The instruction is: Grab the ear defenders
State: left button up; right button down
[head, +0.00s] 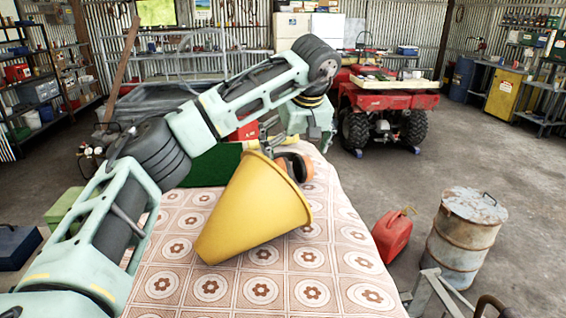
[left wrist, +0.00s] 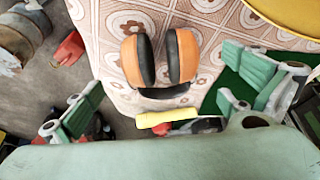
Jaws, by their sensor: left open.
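The ear defenders (head: 298,166) have orange cups with black cushions. They are on the patterned tablecloth (head: 258,288) near the table's far edge, partly hidden behind a tilted yellow bucket (head: 250,205) in the head view. In the left wrist view the ear defenders (left wrist: 174,58) show whole, cups side by side, with a dark band below them. My left gripper (head: 293,143) is open and empty, over the far end of the table close to the ear defenders. In the left wrist view its fingers spread to either side of them, apart from them. My right gripper is not in view.
A red jerrycan (head: 393,236) and a rusty drum (head: 465,238) stand right of the table. A red quad bike (head: 385,103) stands behind. The front of the table is clear.

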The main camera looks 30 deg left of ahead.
pick_arm(q)
jog(key=shift+w+f+p, duration=0.2)
jog(key=shift+f+p, duration=0.7)
jog(key=shift+f, duration=0.2)
jog(key=x, duration=0.1)
jog(key=p+x, duration=0.1)
jog(key=x, duration=0.1)
jog(key=shift+a, duration=0.3)
jog(key=shift+w+a+f, duration=0.25)
jog(key=shift+f, duration=0.2)
jog(key=shift+d, duration=0.2)
jog(key=shift+c, duration=0.9)
jog(key=c, duration=0.4)
jog(key=shift+r, duration=0.1)
jog(key=c, duration=0.6)
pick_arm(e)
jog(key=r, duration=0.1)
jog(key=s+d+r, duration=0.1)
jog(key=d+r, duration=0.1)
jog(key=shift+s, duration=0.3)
pick_arm(q)
jog(key=shift+c, duration=0.2)
